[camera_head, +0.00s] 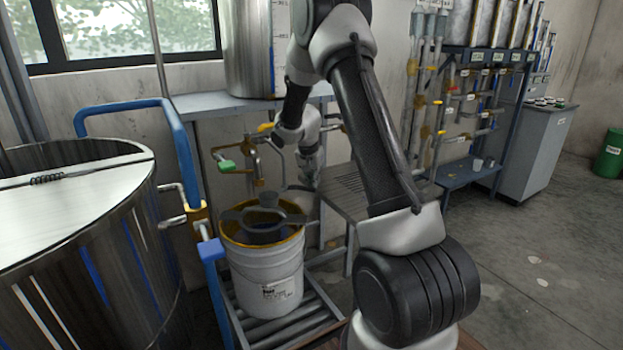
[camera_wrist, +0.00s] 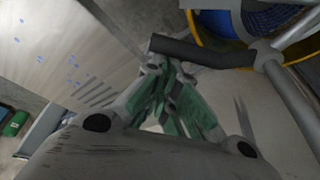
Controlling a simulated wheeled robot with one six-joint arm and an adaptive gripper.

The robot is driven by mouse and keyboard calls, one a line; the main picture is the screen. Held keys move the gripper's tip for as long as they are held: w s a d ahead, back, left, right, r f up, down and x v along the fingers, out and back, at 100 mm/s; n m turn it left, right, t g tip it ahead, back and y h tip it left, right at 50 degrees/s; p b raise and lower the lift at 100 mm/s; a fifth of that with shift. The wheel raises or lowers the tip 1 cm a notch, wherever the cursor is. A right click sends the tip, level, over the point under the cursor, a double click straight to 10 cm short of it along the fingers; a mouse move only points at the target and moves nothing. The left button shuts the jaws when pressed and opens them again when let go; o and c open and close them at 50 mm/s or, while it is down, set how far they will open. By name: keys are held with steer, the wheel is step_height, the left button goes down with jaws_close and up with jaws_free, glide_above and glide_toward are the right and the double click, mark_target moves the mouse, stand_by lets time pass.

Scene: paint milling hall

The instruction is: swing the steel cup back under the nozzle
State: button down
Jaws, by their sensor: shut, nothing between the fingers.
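My gripper (camera_head: 308,178) hangs down just right of the white bucket's rim, partly hidden by its own wrist in the head view. In the wrist view its green-padded fingers (camera_wrist: 165,85) are closed with nothing in them. A dark bar (camera_wrist: 205,52) lies at or near the fingertips and meets a grey rod (camera_wrist: 290,92); I cannot tell if the fingers touch it. A bent brass pipe (camera_head: 256,158) with a green-handled valve (camera_head: 226,165) stands above the bucket and may be the nozzle. I cannot clearly make out the steel cup in either view.
The white bucket (camera_head: 265,280) has a grey crossbar (camera_head: 240,214) over its mouth and stands on a roller track (camera_head: 305,322). Blue paint (camera_wrist: 222,22) shows inside it. A big steel vat (camera_head: 90,240) is at left. A grated bench (camera_head: 365,185) is behind my arm. Open floor lies right.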

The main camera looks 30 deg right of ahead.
steer(key=s+a+m, duration=0.1)
steer(key=m, duration=0.1)
steer(key=s+m+g, duration=0.1)
steer(key=shift+s+a+m+h, duration=0.3)
steer(key=shift+s+a+m, duration=0.05)
steer(key=shift+a+m, duration=0.05)
steer(key=shift+s+a+m+g, duration=0.4)
steer(key=shift+s+a+m, duration=0.7)
steer(key=shift+a+m, duration=0.2)
steer(key=shift+a, duration=0.1)
glide_toward(313, 189)
steer(key=s+d, duration=0.1)
steer(key=s, duration=0.1)
steer(key=shift+d+r, duration=0.15)
steer(key=shift+r, duration=0.2)
